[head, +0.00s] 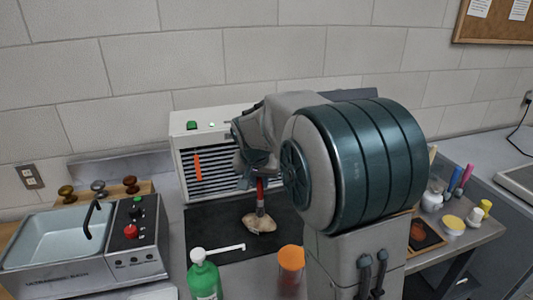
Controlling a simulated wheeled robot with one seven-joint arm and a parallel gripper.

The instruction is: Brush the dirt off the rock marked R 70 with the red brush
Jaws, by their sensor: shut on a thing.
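My gripper (257,180) is shut on the red brush (261,188) and holds it upright, bristles down. The top of the brush is hidden by my gripper. A pale tan rock (262,225) lies on the black mat (218,241) right under the brush. The bristle end meets the top of the rock in the picture, but I cannot tell whether it is pressing on it. No R 70 mark can be read on the rock, and any dirt on it is too small to make out.
A white vented unit (185,128) stands behind the mat. An ultrasonic bath (50,240) is at left. My arm hides the mat's right side.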

